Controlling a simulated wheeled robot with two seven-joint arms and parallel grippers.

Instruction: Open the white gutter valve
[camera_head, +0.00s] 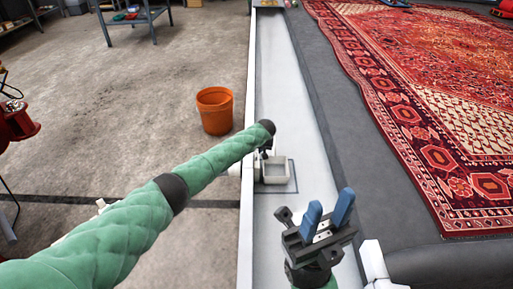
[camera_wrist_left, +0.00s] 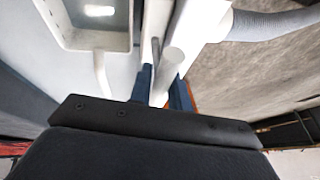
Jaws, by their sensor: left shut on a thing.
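The white gutter valve (camera_wrist_left: 205,20) shows in the left wrist view, with a pale rod-like handle (camera_wrist_left: 172,62) between my blue fingertips. My left gripper (camera_wrist_left: 164,90) is shut on this handle. In the head view, my left gripper (camera_head: 266,152) points down at the gutter's left wall, mostly hidden by its own arm. A small white open box (camera_head: 287,186) sits just to its right in the gutter; it also shows in the left wrist view (camera_wrist_left: 70,42). My right gripper (camera_head: 326,222) is open and empty over the gutter, its blue fingers apart.
The long pale gutter (camera_head: 285,90) runs away from me, with a dark raised edge on its right. A red patterned rug (camera_head: 420,85) lies beyond that edge. An orange bucket (camera_head: 214,112) stands on the concrete floor at left. A grey hose (camera_wrist_left: 275,24) leads off the valve.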

